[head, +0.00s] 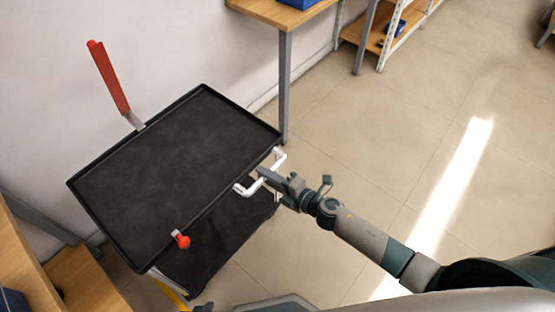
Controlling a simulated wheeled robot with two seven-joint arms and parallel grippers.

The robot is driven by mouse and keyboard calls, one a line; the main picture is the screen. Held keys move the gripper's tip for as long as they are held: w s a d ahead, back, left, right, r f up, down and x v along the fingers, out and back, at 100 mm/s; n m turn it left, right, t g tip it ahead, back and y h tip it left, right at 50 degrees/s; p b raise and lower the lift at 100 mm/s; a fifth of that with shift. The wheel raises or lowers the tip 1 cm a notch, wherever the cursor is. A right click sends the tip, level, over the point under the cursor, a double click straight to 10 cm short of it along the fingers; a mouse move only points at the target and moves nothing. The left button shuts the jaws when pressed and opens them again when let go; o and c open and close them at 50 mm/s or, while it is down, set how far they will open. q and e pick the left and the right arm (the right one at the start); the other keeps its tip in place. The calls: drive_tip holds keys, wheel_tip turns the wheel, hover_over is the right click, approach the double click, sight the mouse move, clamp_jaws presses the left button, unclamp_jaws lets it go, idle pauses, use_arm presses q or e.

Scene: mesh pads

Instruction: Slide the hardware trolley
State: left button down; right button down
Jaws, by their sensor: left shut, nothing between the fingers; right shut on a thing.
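The hardware trolley has a black, rimmed top tray (160,165) that is empty, with a dark lower part (215,255) under it. A white, bent handle bar (246,189) sticks out from its right side. My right gripper (266,174) is shut on this handle; its arm reaches in from the lower right. The fingers cover part of the bar. I cannot make out my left gripper in the head view.
A white wall and a wooden table (275,12) lie behind. Wooden furniture (75,280) is close at lower left. Open floor (400,130) lies to the right.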

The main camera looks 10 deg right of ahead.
drive_tip(key=shift+s+a+f, duration=0.1)
drive_tip(key=shift+s+a, duration=0.65)
drive_tip(key=shift+a, duration=0.15)
drive_tip(key=c, duration=1.6)
unclamp_jaws()
drive_tip(key=shift+c, duration=0.2)
drive_tip(key=shift+d, duration=0.1)
